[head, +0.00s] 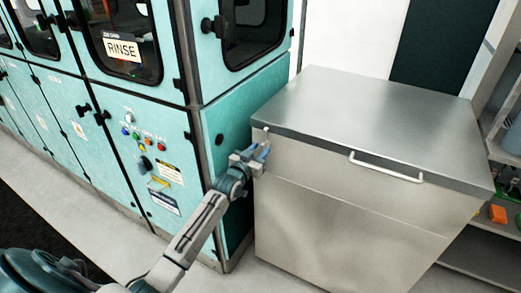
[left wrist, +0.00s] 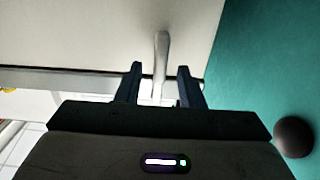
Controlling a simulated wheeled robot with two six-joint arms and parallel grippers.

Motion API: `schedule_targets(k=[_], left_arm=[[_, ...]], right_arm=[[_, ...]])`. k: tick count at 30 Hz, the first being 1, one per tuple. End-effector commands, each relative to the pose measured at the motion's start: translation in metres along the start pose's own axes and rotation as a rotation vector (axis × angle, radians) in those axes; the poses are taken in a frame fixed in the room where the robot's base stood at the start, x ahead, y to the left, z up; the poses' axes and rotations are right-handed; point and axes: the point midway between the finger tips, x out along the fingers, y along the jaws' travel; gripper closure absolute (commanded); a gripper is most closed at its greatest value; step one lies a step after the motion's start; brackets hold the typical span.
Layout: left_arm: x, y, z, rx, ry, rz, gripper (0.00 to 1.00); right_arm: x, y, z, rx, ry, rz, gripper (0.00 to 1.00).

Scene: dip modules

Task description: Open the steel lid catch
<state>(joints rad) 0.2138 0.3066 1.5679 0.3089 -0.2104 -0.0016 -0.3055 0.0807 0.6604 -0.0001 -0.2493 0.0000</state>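The steel lid catch (head: 266,131) is a small pale lever at the left end of the steel chest's front, by the lid edge. In the left wrist view the catch (left wrist: 161,55) is an upright pale lever. My left gripper (head: 262,153) is at the chest's front left corner, by the catch. In the left wrist view my left gripper (left wrist: 159,80) is open, with a dark finger on each side of the lever's lower end and a gap to each finger. The steel lid (head: 375,105) lies flat on the chest (head: 340,215). My right gripper is not in view.
A bar handle (head: 386,167) is on the chest's front, right of the catch. The teal cabinet (head: 228,135) stands close on the left, with a dark round knob (left wrist: 294,137) near my wrist. Shelves (head: 480,240) stand on the right. Pale floor (head: 95,215) is clear in front.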

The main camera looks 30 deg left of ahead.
Motion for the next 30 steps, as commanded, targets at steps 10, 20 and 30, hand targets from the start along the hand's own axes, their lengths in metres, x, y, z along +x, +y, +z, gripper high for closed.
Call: schedule_targets(k=[10, 20, 30], left_arm=[[0.0108, 0.0003, 0.0001, 0.001, 0.000, 0.000, 0.65], [0.0105, 0.0002, 0.0002, 0.001, -0.001, 0.000, 1.00], [0.0105, 0.0005, 0.0014, 0.024, -0.001, 0.000, 1.00]], right_arm=[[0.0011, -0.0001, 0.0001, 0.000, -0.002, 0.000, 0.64], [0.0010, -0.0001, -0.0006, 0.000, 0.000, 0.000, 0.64], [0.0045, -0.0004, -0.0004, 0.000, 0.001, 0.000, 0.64]])
